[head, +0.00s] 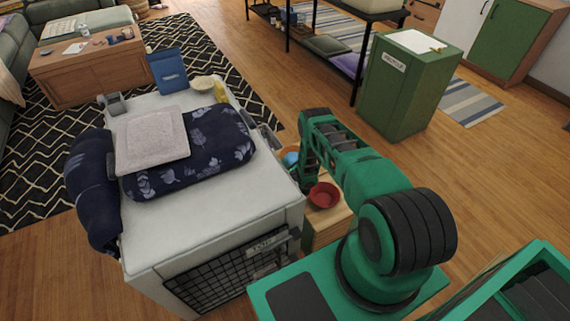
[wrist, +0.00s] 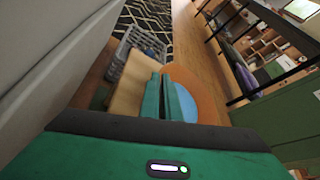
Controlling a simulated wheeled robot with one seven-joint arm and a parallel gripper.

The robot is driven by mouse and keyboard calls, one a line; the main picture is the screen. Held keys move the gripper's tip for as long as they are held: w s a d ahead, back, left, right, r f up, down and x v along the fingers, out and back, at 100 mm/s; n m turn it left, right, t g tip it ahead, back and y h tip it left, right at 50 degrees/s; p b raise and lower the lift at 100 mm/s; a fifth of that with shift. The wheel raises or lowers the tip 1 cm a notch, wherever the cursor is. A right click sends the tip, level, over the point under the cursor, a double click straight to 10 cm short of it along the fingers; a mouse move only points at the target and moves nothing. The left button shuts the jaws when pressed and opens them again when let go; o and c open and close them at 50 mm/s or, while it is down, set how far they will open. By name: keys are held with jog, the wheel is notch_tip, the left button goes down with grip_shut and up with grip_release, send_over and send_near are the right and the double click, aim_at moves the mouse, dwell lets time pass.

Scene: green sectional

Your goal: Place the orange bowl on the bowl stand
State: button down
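The orange bowl (wrist: 211,92) is beside my gripper in the wrist view, with something round and blue (wrist: 186,106) within its outline. My gripper (wrist: 163,80) has its two fingers close together at the bowl's left edge; it appears shut on the rim, though the contact is partly hidden. In the head view a little of the orange bowl (head: 286,150) shows left of my gripper (head: 309,186), the rest hidden by my arm. A wooden stand (head: 328,233) beside the sofa carries a red bowl (head: 323,195). I cannot tell whether this is the bowl stand.
The grey sofa (head: 225,205) with dark cushions is close on the left of my gripper. A grey crate (wrist: 137,58) lies ahead in the wrist view. A green recycling bin (head: 402,90) stands to the right. Wooden floor between bin and sofa is open.

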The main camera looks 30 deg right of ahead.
jog(key=c, duration=2)
grip_release()
jog(key=shift+s, duration=0.15)
